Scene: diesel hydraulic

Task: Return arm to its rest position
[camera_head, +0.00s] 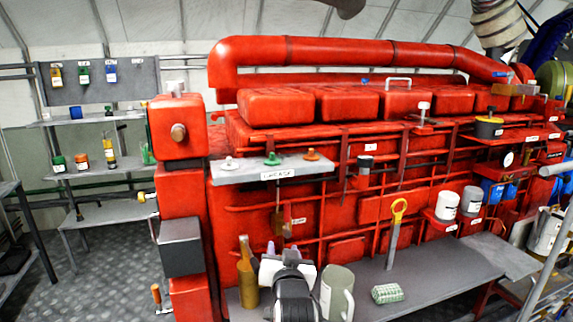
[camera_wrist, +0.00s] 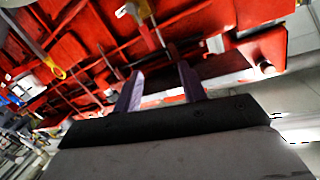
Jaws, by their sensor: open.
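My gripper (camera_head: 283,248) is at the lower middle of the head view, above the grey bench in front of the red engine. Its two purple-grey fingers point toward the engine and show in the wrist view (camera_wrist: 158,80). They stand apart, and I see nothing held between them. My wrist and arm rise from the bottom edge of the head view. The red engine (camera_head: 345,205) fills the middle of the head view and the upper part of the wrist view.
The grey bench (camera_head: 440,265) carries an amber bottle (camera_head: 246,275) left of my gripper and a pale mug (camera_head: 337,292) close on its right. A small patterned block (camera_head: 387,293) lies farther right. A labelled grease shelf (camera_head: 240,172) juts out above. Floor at left is clear.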

